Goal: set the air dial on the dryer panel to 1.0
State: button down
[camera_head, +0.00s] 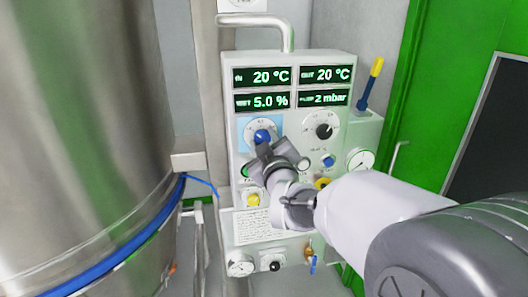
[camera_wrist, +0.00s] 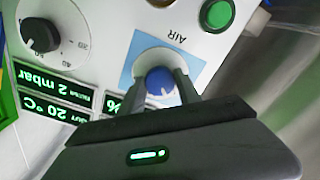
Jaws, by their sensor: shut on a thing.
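The dryer panel (camera_head: 290,115) is a pale box with four green readouts at its top. The air dial is a blue knob (camera_head: 262,136) on a light blue square at the panel's left; it also shows in the wrist view (camera_wrist: 160,81), with the word AIR beside it, upside down. My gripper (camera_head: 262,146) reaches it from below right, and in the wrist view its two fingers (camera_wrist: 162,86) are shut on the knob's sides. The white pointer mark on the knob is partly visible, but the scale numbers are too small or hidden to read the setting.
A black dial (camera_head: 325,130) sits right of the blue one. A green button (camera_wrist: 217,14), a yellow button (camera_head: 253,200) and a blue button (camera_head: 328,161) are close by. A large steel vessel (camera_head: 80,130) fills the left. A blue and yellow lever (camera_head: 370,84) stands at the right.

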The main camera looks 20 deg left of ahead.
jog(key=shift+n+b, duration=0.85)
jog(key=shift+n, duration=0.45)
jog(key=c, duration=0.9)
grip_release()
jog(key=shift+o, duration=0.2)
jog(key=v, duration=1.7)
jog(key=shift+s+d, duration=0.15)
jog(key=shift+d, duration=0.05)
